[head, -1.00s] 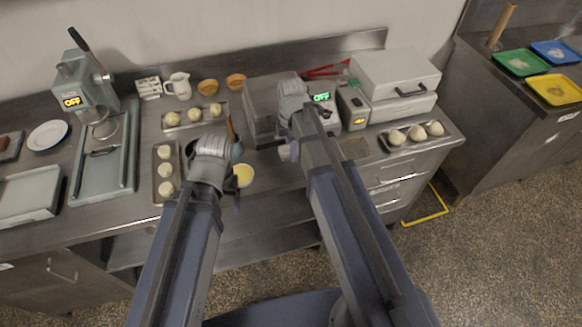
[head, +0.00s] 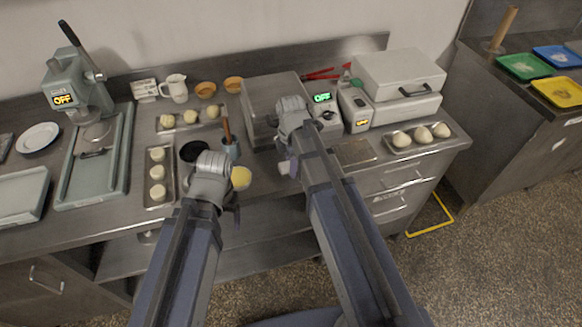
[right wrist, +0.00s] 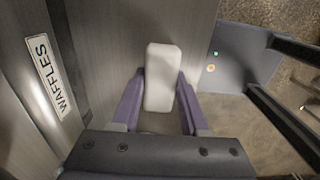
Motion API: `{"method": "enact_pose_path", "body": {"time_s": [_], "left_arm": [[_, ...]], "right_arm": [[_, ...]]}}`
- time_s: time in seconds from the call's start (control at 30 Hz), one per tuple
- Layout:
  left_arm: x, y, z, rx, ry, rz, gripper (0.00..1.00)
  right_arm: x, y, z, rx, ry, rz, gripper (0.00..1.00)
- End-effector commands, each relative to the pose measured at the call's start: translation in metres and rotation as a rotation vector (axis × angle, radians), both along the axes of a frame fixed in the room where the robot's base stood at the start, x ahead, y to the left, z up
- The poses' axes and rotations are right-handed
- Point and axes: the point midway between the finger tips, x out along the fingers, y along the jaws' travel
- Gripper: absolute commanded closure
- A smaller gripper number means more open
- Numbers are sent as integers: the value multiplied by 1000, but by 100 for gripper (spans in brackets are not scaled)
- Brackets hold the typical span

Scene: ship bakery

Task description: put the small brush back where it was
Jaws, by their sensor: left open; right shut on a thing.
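A brown handle (head: 226,130), which looks like the small brush, stands upright in a grey-blue cup (head: 232,151) on the counter. Its lower end is hidden in the cup. My left gripper (head: 233,203) is open, in front of the cup and near the yellow-filled bowl (head: 241,178); its fingers are mostly hidden by my own wrist. My right gripper (head: 288,167) is at the counter's front edge. In the right wrist view its purple fingers (right wrist: 160,103) are shut on a white block (right wrist: 161,75); I cannot tell what the block belongs to.
A dark round dish (head: 193,151) lies left of the cup. A tray of dough balls (head: 160,202) is further left. A WAFFLES label (right wrist: 51,78) shows in the wrist view.

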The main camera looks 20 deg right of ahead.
Motion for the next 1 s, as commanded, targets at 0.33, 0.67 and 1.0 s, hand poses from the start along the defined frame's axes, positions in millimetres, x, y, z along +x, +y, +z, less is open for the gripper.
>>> {"method": "enact_pose_path", "body": {"time_s": [0.33,0.67,1.0], "left_arm": [[0,0,-3,0,0,0,22],[0,0,-3,0,0,0,22],[0,0,11,0,0,0,22]], "right_arm": [[0,0,-3,0,0,0,41],[0,0,-3,0,0,0,26],[0,0,11,0,0,0,26]]}}
